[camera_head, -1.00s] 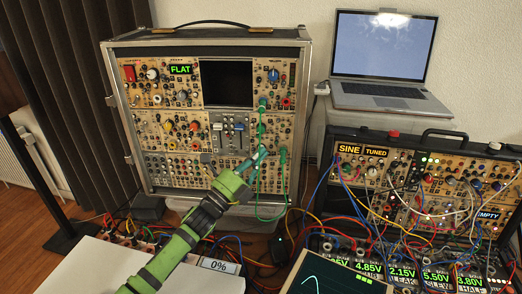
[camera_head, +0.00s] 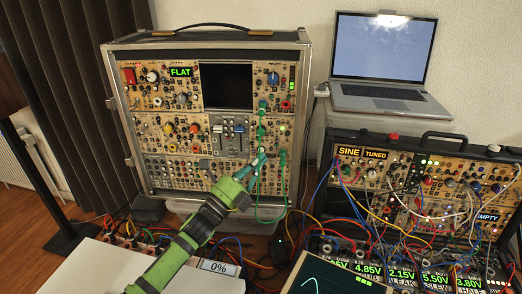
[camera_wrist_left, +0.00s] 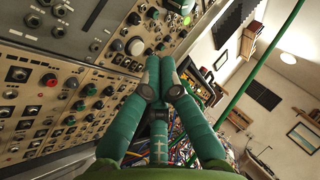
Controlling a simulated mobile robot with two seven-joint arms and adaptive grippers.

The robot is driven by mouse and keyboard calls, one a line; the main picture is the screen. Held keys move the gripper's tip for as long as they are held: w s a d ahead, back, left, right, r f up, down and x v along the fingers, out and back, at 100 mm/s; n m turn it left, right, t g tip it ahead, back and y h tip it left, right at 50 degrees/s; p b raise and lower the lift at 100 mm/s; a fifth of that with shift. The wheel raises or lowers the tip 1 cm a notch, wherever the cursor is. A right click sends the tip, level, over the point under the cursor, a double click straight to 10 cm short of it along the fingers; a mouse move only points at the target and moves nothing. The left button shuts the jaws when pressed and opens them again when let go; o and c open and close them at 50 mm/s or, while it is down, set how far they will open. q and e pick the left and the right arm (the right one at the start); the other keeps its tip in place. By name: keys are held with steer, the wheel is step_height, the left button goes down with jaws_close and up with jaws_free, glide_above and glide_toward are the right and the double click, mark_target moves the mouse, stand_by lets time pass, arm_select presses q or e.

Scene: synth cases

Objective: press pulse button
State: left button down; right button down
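My left gripper (camera_head: 258,162) reaches up from the bottom to the lower right of the large upright synth case (camera_head: 148,120). A pale round button (camera_wrist_left: 135,46) sits on the panel just beyond and left of the fingertips there. No label is readable, so I cannot tell for sure that it is the pulse button. A small gap seems to lie between tips and button; contact is not clear. My right gripper is not in view.
Green patch cables (camera_head: 283,175) hang beside the gripper. A second synth case (camera_head: 446,150) with many cables stands at right, below a laptop (camera_head: 378,62). A display on the large case reads FLAT (camera_head: 180,72).

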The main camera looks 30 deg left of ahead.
arm_select(q)
steer(key=shift+s+d+p, duration=0.3)
steer(key=shift+s+d, duration=0.05)
steer(key=shift+s, duration=0.5)
steer(key=shift+s+d+p, duration=0.3)
steer(key=shift+s+p, duration=0.05)
steer(key=shift+s, duration=0.5)
steer(key=shift+s+d+p, duration=0.3)
steer(key=shift+s+d, duration=0.05)
steer(key=shift+s, duration=0.5)
